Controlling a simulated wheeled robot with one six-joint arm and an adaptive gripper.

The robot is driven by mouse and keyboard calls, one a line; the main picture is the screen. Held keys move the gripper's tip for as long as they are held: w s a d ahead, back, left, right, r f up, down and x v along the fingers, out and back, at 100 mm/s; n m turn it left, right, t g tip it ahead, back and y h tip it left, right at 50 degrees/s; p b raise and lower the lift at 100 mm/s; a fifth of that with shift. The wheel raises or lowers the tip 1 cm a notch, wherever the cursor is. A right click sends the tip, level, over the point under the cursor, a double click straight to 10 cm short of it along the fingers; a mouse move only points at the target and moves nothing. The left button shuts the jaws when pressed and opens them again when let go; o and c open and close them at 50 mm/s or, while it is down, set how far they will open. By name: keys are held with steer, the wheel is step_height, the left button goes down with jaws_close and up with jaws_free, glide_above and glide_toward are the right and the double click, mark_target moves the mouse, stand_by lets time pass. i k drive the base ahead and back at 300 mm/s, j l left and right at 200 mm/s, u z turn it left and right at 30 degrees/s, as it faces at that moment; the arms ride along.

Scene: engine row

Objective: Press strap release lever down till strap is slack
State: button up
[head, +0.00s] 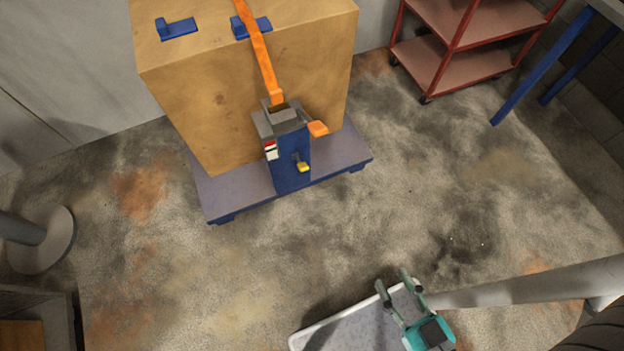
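An orange strap (259,52) runs over the top and down the front of a large tan crate (235,100). It looks straight and ends at a blue upright housing (291,160) with a grey top (281,115). An orange-ended lever (318,128) sticks out at the housing's upper right. A small yellow-ended lever (303,167) is on its front face. I cannot tell which is the release lever. A small red-and-white marker (270,149) is on the housing's left edge. My gripper (393,280) is open and empty at the bottom, apart from the housing and both levers.
The crate stands on a grey-blue pallet (240,200). A red shelf cart (455,75) and blue-legged table (545,62) are at upper right. A grey post base (48,248) is at left. The stained floor (330,240) between gripper and pallet is clear.

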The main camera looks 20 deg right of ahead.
mark_target(302, 166)
steer(key=k, duration=0.2)
steer(key=i+j+z, duration=0.2)
steer(key=j, duration=0.25)
steer(key=i+j+z, duration=0.2)
steer(key=j, duration=0.25)
steer(key=j+z, duration=0.2)
steer(key=j, duration=0.25)
